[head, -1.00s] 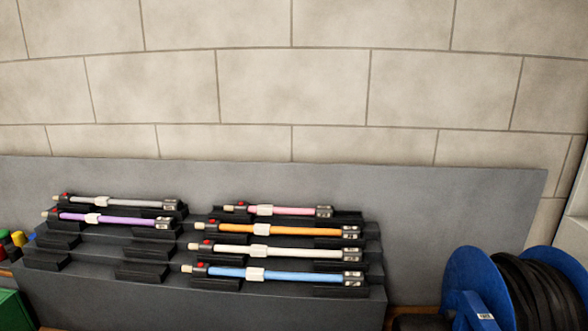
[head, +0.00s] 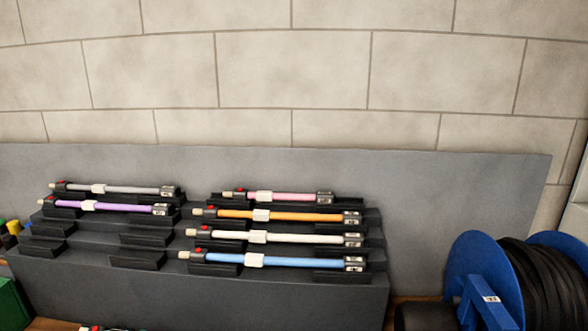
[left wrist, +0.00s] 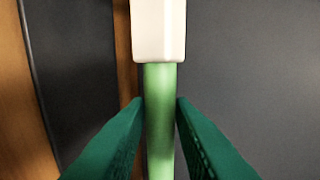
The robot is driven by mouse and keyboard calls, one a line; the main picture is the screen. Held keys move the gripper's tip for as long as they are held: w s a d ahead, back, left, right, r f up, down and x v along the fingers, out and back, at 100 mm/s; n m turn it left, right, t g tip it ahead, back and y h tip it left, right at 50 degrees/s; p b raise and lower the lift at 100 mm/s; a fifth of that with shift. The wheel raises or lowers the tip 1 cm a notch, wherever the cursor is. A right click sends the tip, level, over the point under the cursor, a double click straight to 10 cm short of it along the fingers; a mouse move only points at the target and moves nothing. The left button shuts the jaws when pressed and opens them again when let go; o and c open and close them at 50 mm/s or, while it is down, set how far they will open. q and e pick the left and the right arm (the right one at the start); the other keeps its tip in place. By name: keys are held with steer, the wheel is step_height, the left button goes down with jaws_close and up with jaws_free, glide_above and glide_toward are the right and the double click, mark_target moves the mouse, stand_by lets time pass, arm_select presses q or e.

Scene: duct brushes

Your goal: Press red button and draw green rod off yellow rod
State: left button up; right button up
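The green rod (left wrist: 161,115) runs up the left wrist view, with a white collar (left wrist: 158,30) above the fingers. My left gripper (left wrist: 161,100) has a green finger against each side of the rod, just below the collar, and looks shut on it. In the head view, a dark rod end with a red button (head: 98,327) and a little green shows at the bottom edge, mostly cut off. I cannot make out a yellow rod in either view. My right gripper is not in view.
A dark stepped rack (head: 90,285) by the wall holds several rods, including an orange rod (head: 290,216) and a blue rod (head: 305,262). Some left cradles are empty. A blue reel (head: 480,285) with black hose stands at right. A green box (head: 12,305) is at lower left.

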arm_select(q)
jaws_close()
steer(key=shift+a, duration=0.1)
steer(key=shift+w+a+b, duration=0.2)
steer(key=shift+a+b, duration=0.65)
steer(key=shift+a, duration=1.6)
steer(key=r+p, duration=0.2)
steer(key=a+r+p, duration=0.1)
steer(key=r+p, duration=0.4)
steer(key=r, duration=0.1)
steer(key=shift+a, duration=0.25)
